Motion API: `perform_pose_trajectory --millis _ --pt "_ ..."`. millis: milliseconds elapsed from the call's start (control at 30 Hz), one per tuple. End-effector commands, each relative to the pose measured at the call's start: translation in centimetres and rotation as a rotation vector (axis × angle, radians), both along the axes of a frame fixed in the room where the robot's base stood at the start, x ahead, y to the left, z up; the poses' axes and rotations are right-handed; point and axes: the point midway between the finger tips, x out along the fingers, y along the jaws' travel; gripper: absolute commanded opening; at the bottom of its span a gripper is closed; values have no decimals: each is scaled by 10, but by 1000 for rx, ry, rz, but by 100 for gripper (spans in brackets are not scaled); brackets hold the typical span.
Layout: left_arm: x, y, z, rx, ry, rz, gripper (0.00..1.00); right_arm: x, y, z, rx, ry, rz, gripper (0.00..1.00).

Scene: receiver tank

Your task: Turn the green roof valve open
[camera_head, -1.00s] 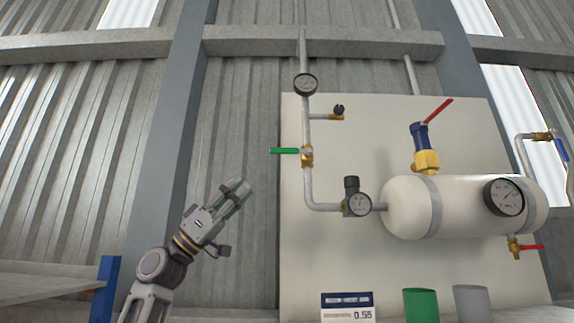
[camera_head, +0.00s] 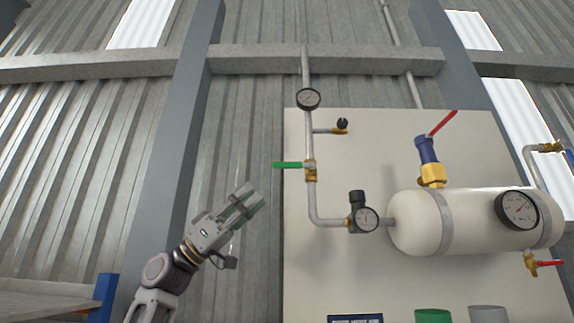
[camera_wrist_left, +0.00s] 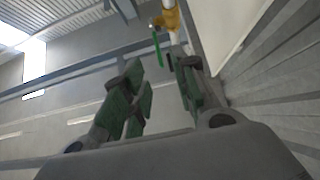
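The green valve handle (camera_head: 288,165) sticks out level to the left from a brass valve (camera_head: 311,170) on the vertical grey pipe. My left gripper (camera_head: 251,198) is below and to the left of the handle, apart from it, pointing up and to the right. In the left wrist view the green handle (camera_wrist_left: 157,48) and the brass valve (camera_wrist_left: 170,18) show beyond the fingertips. The left gripper's two fingers (camera_wrist_left: 160,80) stand apart with nothing between them. My right gripper is not in view.
A white tank (camera_head: 415,225) with a gauge (camera_head: 517,209) is right of the pipe. A blue and yellow valve with a red lever (camera_head: 441,124) stands on top. A round gauge (camera_head: 308,98) is above the green handle. A blue post (camera_head: 104,297) stands lower left.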

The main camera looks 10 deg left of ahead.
Motion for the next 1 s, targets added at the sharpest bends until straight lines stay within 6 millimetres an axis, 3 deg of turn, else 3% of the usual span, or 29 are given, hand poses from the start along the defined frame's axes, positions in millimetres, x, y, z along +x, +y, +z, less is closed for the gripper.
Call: perform_pose_trajectory --millis 400,1000 --pt "7 -37 40 0 -1 -1 29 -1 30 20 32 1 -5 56" --pt "17 -82 85 0 0 1 29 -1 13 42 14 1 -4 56"
